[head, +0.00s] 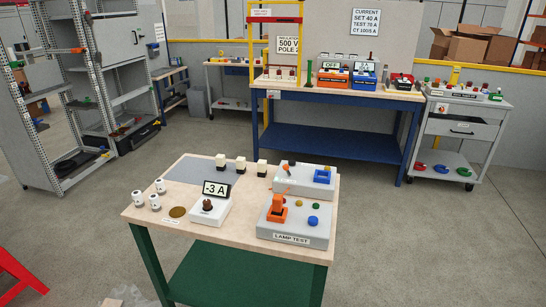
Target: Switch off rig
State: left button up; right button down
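No gripper of mine is in view. Which device the task calls the rig is not labelled legibly. On the near table (160,222) stands a grey box labelled LAMP TEST (294,224), with an orange lever-like part (278,206) and a blue knob (313,220). Behind it is a grey box (290,178) with an orange switch and a blue part. A white meter (209,210) with a dark knob has a display reading -3 A (216,190). On the blue bench (335,132) at the back, an orange unit (330,80) has a display reading OFF (330,65), beside a blue unit (364,81).
A grey cart (462,120) stands at right, a metal rack (70,100) at left. Floor between near table and bench is clear.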

aim_at(286, 167)
jog(key=i+j, duration=0.15)
jog(key=i, duration=0.3)
jog(key=i+j, duration=0.2)
jog(key=i, duration=0.3)
